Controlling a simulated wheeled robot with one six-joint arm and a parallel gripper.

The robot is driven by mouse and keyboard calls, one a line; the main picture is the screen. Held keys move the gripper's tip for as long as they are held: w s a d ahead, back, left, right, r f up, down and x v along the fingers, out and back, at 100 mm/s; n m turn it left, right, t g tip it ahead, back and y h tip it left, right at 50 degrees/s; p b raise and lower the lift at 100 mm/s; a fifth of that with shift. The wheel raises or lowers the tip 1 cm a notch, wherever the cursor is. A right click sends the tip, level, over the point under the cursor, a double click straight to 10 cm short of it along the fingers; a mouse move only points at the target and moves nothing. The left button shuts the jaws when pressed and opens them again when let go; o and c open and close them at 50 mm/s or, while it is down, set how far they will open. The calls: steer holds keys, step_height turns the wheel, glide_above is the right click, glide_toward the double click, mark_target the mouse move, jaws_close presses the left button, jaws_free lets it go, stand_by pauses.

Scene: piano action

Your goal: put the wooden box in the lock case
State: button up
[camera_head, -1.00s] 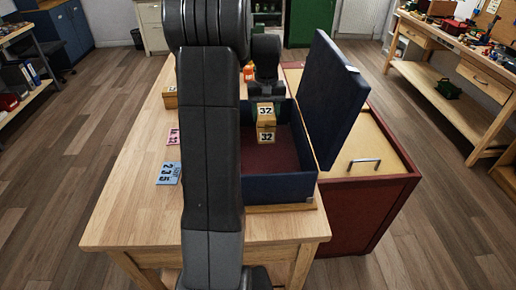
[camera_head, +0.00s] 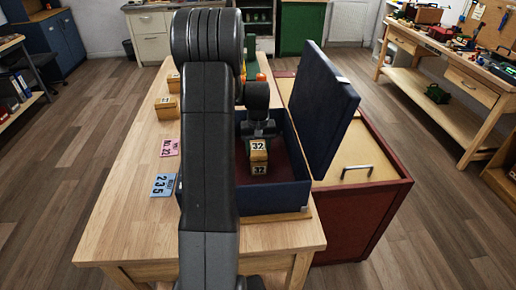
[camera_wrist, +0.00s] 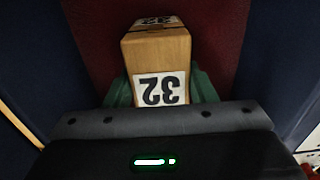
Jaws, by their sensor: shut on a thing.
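The wooden box (camera_head: 259,158), light wood with white "32" labels, is inside the open lock case (camera_head: 275,199). The case has dark blue walls, a dark red lining and a raised blue lid (camera_head: 322,105) on its right. My gripper (camera_head: 258,140) is shut on the box from above and behind. In the wrist view the box (camera_wrist: 158,55) sits between green finger pads, over the red lining (camera_wrist: 95,50). I cannot tell whether the box touches the case floor. My arm hides the left part of the case.
The case stands on a wooden table (camera_head: 120,225). Two other wooden boxes (camera_head: 166,107) stand on the table's left side. A blue card (camera_head: 162,185) and a pink card (camera_head: 169,147) lie there too. A red cabinet (camera_head: 365,215) adjoins on the right.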

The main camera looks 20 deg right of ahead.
steer(key=shift+f, duration=0.1)
steer(key=o, duration=0.7)
steer(key=shift+f, duration=0.15)
steer(key=o, duration=0.4)
steer(key=shift+r, duration=0.2)
step_height(320, 180, up, 12)
steer(key=shift+b, duration=0.35)
